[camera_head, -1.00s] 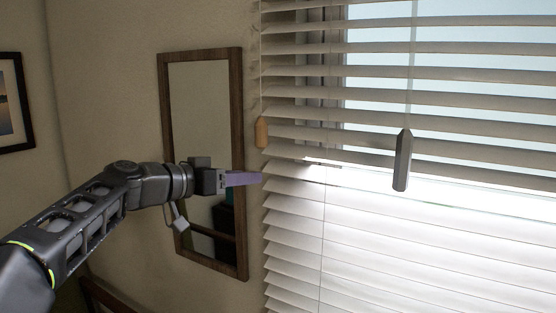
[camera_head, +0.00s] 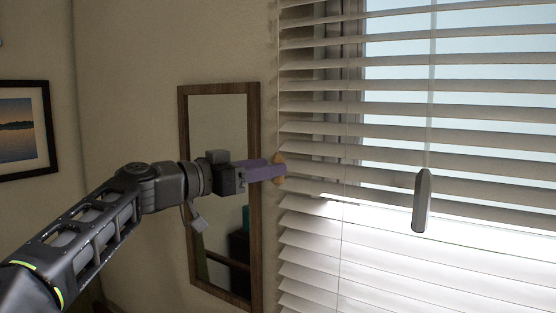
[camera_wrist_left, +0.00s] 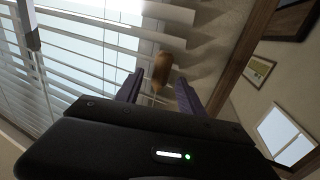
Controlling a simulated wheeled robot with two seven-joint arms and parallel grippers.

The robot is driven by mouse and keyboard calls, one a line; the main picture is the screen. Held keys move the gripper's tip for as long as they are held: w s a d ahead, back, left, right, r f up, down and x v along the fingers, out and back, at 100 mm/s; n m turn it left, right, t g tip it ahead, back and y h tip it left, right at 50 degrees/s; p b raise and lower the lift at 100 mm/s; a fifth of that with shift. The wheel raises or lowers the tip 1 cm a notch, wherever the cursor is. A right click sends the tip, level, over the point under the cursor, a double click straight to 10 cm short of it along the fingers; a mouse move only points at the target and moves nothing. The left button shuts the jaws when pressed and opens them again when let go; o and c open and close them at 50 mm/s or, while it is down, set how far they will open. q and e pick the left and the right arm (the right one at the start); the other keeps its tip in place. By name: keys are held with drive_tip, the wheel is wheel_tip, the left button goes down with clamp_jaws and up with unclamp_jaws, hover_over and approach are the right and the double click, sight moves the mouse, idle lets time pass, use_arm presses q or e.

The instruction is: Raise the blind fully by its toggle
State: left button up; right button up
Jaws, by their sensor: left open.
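The blind (camera_head: 400,148) hangs over the window with its slats spread from top to bottom of the head view. A small wooden toggle (camera_head: 279,168) hangs on a cord at the blind's left edge; it also shows in the left wrist view (camera_wrist_left: 162,72). My left gripper (camera_head: 280,170) is at the toggle and partly covers it in the head view. In the left wrist view its two purple fingers (camera_wrist_left: 158,88) are open, with the toggle in the gap between them. A grey pull (camera_head: 422,200) hangs in front of the slats further right. My right gripper is not in view.
A wood-framed mirror (camera_head: 254,120) hangs on the wall close behind my left gripper. A framed picture (camera_head: 40,130) hangs at the far left. The space in front of the blind to the right is free.

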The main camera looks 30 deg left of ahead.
sight(278, 184)
use_arm(q)
drive_tip(key=shift+p+x, duration=0.6)
drive_tip(key=shift+x, duration=1.3)
clamp_jaws()
